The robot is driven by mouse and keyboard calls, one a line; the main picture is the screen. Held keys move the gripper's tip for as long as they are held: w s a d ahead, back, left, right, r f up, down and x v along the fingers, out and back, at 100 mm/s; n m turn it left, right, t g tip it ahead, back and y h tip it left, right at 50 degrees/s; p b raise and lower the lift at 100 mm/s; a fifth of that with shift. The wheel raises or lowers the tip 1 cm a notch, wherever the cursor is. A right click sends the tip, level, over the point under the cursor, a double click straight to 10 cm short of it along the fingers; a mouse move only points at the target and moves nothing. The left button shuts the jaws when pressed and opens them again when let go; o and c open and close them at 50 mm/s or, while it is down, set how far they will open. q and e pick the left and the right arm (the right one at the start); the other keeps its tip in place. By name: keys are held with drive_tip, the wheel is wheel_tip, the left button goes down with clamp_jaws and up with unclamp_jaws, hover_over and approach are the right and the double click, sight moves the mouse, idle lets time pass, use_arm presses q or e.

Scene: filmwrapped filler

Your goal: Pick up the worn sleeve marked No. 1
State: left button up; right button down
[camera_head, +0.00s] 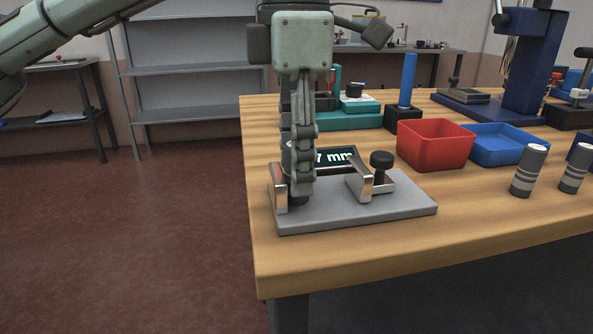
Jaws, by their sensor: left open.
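My left gripper (299,192) points straight down over the left part of a grey measuring fixture (390,207) at the table's near left corner. It is open, seen nearly edge-on, and it hides what is between and behind its fingers. The fixture has metal jaws, a black knob (381,160) and a dark display (338,157) partly covered by the fingers, reading "mm" at its end. Two dark grey banded cylinders (528,171) (573,168) stand upright at the right. I can read no "No. 1" mark, so I cannot tell which thing is the worn sleeve. My right gripper is not in view.
A red bin (435,146) and a blue tray (497,142) stand behind the fixture. A blue post on a dark base (407,95), a teal stand (349,119) and a blue press (526,65) are farther back. The wooden front strip (400,240) is clear.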

use_arm(q)
drive_tip(key=shift+f, duration=0.4)
drive_tip(key=shift+c, duration=0.3)
clamp_jaws()
drive_tip(key=shift+r, duration=0.1)
